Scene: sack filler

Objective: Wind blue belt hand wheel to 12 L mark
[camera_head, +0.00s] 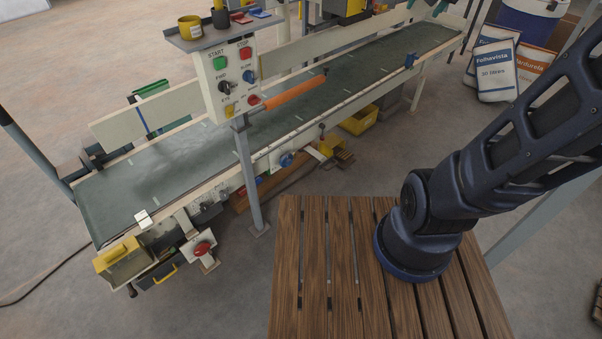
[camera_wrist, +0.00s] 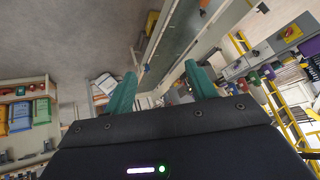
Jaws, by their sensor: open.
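A small blue hand wheel (camera_head: 286,160) is on the near side of the conveyor frame in the head view, below the green belt (camera_head: 190,150). A 12 L mark or any scale beside it is too small to read. My gripper (camera_wrist: 160,74) shows in the wrist view with two green fingers spread wide and nothing between them. It points over the floor and the conveyor, apart from the wheel. My gripper is outside the head view, where only my dark blue arm shows at the right. I cannot make out the blue wheel in the wrist view.
A control panel (camera_head: 229,78) with coloured buttons and knobs stands on a post before the belt. A red button (camera_head: 202,249) sits low at the front left. A slatted wooden platform (camera_head: 313,270) lies in the foreground. Filled sacks (camera_head: 495,71) stand at the back right.

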